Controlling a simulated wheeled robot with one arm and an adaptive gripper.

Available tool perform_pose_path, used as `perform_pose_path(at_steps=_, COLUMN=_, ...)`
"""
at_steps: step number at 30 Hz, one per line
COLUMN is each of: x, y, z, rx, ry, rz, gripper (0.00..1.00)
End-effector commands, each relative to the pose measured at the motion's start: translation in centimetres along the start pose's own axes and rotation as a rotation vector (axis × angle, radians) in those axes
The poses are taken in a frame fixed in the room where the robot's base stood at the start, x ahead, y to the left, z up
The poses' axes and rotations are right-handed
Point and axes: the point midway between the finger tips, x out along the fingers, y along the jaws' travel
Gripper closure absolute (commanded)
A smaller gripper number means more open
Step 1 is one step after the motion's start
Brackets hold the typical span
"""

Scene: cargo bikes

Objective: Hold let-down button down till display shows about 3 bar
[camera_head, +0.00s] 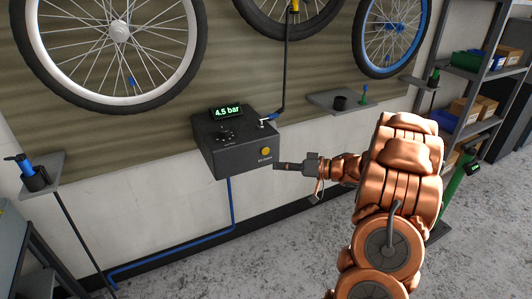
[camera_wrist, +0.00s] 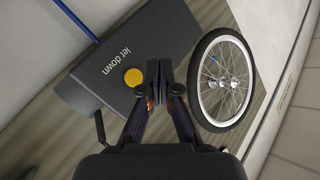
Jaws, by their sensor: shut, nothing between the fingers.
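The let-down button is a round yellow-orange button (camera_head: 265,151) on the front face of a dark inflator box (camera_head: 222,158). It also shows in the wrist view (camera_wrist: 133,77), beside the words "let down". The display (camera_head: 227,112) on top of the box reads 4.5 bar in green. My gripper (camera_head: 276,165) is shut and empty, its tips just right of and slightly below the button in the head view. In the wrist view the shut fingertips (camera_wrist: 160,70) lie right of the button. The button's face is uncovered; I cannot tell whether the tips touch the box.
A hose (camera_head: 285,75) rises from the box's right side, and a blue line (camera_head: 231,205) runs down to the floor. Wheels (camera_head: 119,32) hang on the wall above. Small shelves (camera_head: 345,98) flank the box. A shelving rack (camera_head: 470,95) stands at right. The floor in front is clear.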

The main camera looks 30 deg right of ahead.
Motion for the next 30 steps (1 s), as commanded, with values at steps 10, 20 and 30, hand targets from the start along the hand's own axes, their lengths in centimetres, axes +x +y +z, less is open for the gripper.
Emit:
perform_pose_path(at_steps=10, x=2.6, y=1.6, z=-2.3, rx=0.0, ry=0.0, rz=-0.002, gripper=1.0)
perform_pose_path(at_steps=20, x=3.5, y=2.5, z=-2.6, rx=0.0, ry=0.001, rz=-0.001, gripper=1.0)
perform_pose_path(at_steps=30, x=3.5, y=2.5, z=-2.6, rx=0.0, ry=0.001, rz=-0.001, gripper=1.0)
